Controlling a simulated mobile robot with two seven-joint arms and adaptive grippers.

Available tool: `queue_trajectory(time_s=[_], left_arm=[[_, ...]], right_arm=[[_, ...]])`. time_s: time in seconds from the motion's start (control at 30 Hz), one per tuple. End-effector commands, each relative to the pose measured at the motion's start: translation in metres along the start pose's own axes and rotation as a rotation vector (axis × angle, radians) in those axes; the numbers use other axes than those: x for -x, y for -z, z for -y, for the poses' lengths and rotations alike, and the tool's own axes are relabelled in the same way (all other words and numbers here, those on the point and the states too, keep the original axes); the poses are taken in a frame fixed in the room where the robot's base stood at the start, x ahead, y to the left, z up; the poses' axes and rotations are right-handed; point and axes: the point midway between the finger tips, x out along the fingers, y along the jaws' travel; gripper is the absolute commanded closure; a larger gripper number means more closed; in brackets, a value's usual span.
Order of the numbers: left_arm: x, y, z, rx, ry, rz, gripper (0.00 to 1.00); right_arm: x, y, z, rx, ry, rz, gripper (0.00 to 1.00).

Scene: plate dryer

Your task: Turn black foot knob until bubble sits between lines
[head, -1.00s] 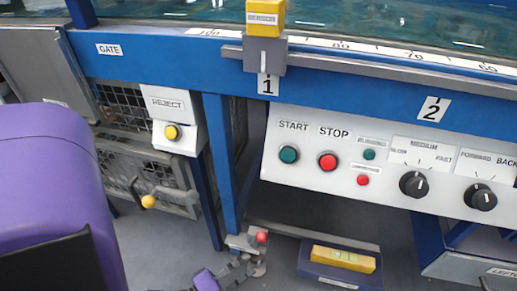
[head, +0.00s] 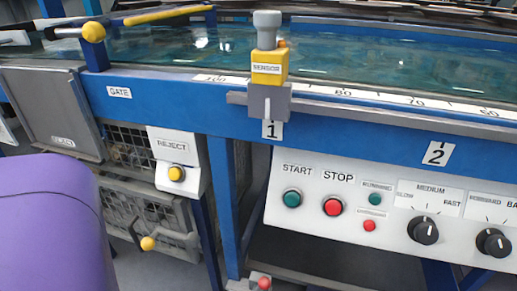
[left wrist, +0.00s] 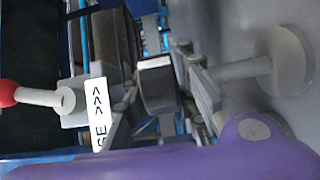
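In the left wrist view, a grey foot with a round disc (left wrist: 290,60) and a thin rod stands at the right. A dark block with a pale top edge (left wrist: 157,88) is in the middle; I cannot tell if it is the black foot knob. Grey finger parts of my left gripper (left wrist: 165,100) show on both sides of this block. Whether they touch or grip it is unclear. My purple left arm fills the bottom there and the left edge of the head view. The bubble level is out of view. My right gripper is not in view.
A red-ball lever (left wrist: 8,93) with a white arrow label (left wrist: 98,112) is left of my gripper; its red ball also shows in the head view (head: 264,283). Above are the blue frame (head: 350,140), a yellow sensor (head: 268,68) and a panel with buttons and knobs (head: 300,220).

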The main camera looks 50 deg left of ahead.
Motion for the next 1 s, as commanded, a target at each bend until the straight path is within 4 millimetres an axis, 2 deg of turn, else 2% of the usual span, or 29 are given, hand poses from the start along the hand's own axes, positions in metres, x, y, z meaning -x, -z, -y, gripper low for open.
queue_trajectory(time_s=[0.37,1.0], left_arm=[[0.0007,-0.0010,-0.0008,0.003,-0.003,-0.055,1.00],[0.0005,-0.0016,-0.0004,0.004,-0.003,-0.448,1.00]], right_arm=[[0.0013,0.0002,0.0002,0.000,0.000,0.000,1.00],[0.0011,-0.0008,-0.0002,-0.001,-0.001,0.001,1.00]])
